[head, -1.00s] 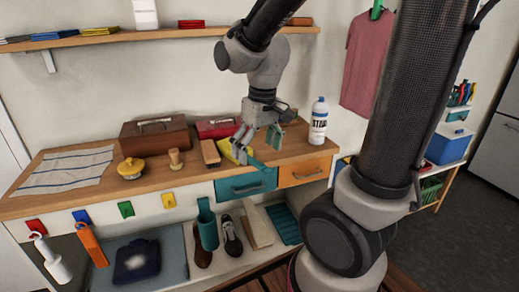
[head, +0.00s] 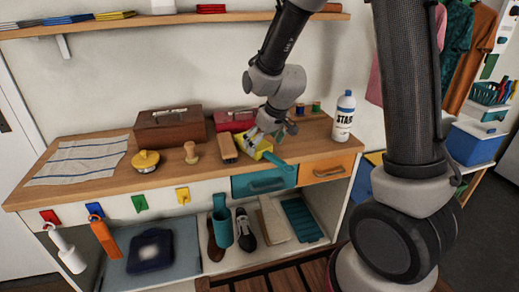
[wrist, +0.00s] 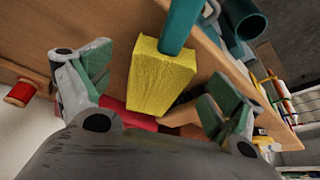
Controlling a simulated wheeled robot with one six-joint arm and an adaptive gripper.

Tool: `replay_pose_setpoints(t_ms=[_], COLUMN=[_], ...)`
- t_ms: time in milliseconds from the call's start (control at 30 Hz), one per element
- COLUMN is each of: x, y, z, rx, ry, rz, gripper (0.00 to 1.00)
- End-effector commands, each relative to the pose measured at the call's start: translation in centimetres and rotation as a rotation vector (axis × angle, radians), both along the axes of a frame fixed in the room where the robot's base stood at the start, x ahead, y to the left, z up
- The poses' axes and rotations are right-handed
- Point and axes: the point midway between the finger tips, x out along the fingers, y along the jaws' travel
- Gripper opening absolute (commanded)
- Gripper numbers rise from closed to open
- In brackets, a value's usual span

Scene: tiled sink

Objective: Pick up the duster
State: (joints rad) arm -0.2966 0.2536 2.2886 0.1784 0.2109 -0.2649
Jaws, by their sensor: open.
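The duster has a yellow block head (head: 254,146) and a teal handle (head: 277,161). It lies on the wooden counter above the teal drawer, its handle pointing toward the front edge. In the wrist view its yellow head (wrist: 160,78) shows large between my two fingers, with the teal handle (wrist: 181,24) running up to the top. My gripper (head: 275,130) is open just above and behind the yellow head. In the wrist view my gripper's fingers (wrist: 158,82) are spread on either side of the head, with gaps on both sides. I cannot tell how much height separates them.
A brown brush (head: 228,149) lies close left of the duster. A red box (head: 232,120) stands behind it, and thread spools (head: 315,107) stand behind on the right. A white bottle (head: 343,117) stands at the right. A wall shelf (head: 180,19) runs above.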

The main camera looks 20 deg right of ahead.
Motion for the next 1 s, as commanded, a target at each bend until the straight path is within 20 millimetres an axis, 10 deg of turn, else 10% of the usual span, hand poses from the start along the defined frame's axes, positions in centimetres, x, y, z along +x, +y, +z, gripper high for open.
replay_pose_setpoints(t_ms=[400,700,1000], x=[0.8,0.8,0.8], y=[0.3,0.3,0.3], z=[-2.1,-2.1,-1.8], rx=[0.000,0.000,0.000], ry=[0.000,0.001,-0.001], rz=[-0.001,-0.001,0.000], gripper=[0.92,0.42,0.38])
